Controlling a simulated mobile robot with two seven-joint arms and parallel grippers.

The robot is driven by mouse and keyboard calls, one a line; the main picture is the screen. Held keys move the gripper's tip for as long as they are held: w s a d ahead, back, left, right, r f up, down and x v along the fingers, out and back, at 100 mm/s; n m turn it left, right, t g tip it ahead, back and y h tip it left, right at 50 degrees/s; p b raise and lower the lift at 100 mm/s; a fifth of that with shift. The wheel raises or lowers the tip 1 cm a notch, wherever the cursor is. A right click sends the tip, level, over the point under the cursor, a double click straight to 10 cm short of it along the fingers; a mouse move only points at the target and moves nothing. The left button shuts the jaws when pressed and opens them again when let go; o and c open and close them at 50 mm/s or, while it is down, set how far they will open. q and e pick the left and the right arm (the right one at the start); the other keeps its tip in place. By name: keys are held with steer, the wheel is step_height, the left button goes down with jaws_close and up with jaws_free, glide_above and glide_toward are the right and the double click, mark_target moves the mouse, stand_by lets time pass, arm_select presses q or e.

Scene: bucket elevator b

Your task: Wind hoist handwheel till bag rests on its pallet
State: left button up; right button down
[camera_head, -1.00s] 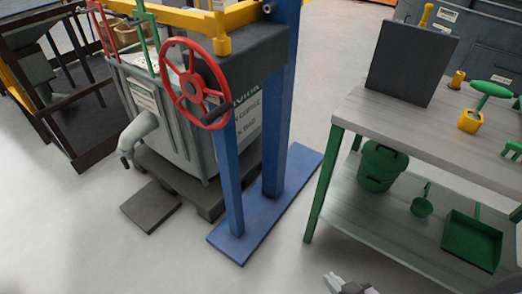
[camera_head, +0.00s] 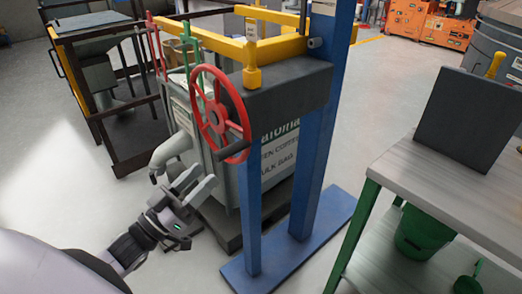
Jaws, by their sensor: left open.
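The red hoist handwheel (camera_head: 211,116), with a dark crank handle at its lower right, is mounted on the grey box of the blue hoist frame (camera_head: 254,219). The pale grey bag (camera_head: 281,157) with printed lettering stands behind the frame, partly hidden by it and the wheel. The dark pallet (camera_head: 224,232) shows below the bag; I cannot tell whether they touch. My left gripper (camera_head: 195,187) is open and empty, in front of the bag, below and left of the handwheel and apart from it in the picture. My right gripper is not in view.
A workbench (camera_head: 402,164) with a dark upright panel (camera_head: 466,118) stands at the right, with a green bucket (camera_head: 421,232) on its lower shelf. A grey spout (camera_head: 172,149) sticks out near my left gripper. Yellow beams (camera_head: 221,43) cross above. Open floor lies between frame and bench.

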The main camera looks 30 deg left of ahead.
mark_target(224, 153)
arm_select(q)
steer(key=shift+h, duration=0.4)
steer(key=shift+r+p+x, duration=0.1)
steer(key=shift+p+x, duration=0.2)
steer(key=shift+x, duration=1.65)
steer(key=shift+r+p+x, duration=0.15)
steer(key=shift+p+x, duration=0.15)
steer(key=shift+x, duration=1.65)
steer(key=shift+s, duration=0.1)
jaws_close()
